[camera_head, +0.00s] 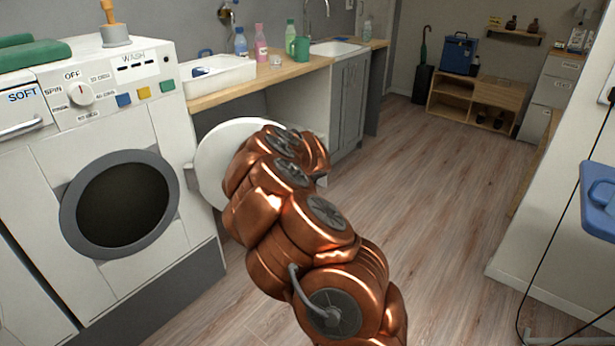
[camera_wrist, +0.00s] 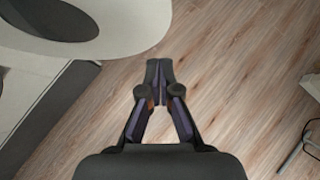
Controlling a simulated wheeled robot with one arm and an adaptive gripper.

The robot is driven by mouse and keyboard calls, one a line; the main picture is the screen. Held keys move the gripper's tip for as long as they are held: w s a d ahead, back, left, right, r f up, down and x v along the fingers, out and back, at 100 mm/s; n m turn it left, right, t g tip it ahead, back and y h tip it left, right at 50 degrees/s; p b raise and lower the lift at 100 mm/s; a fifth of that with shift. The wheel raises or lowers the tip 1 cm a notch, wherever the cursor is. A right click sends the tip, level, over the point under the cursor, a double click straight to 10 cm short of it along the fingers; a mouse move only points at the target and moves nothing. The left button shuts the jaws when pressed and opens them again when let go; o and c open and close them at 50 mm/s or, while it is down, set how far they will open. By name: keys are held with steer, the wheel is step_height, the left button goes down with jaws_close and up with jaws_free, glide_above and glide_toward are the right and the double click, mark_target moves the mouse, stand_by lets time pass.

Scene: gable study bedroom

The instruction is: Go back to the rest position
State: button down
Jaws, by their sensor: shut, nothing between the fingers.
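My gripper (camera_wrist: 159,70) shows in the wrist view, pointing down over the wood floor. Its fingertips meet and nothing is between them. In the head view my copper-coloured arm reaches forward in the middle and hides the gripper. The arm is in front of the round white washer door (camera_head: 225,150), which stands open. The door also shows at the upper left of the wrist view (camera_wrist: 135,30), close to my gripper but apart from the fingertips in that picture.
The washing machine (camera_head: 120,290) stands at the left with its dark drum opening (camera_head: 122,205) uncovered. A wooden counter (camera_head: 240,91) with bottles and a white tray (camera_head: 215,80) is behind. The wood floor (camera_head: 440,180) to the right is clear. A blue case (camera_head: 600,195) is at the right edge.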

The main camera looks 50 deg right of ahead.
steer(key=shift+v, duration=1)
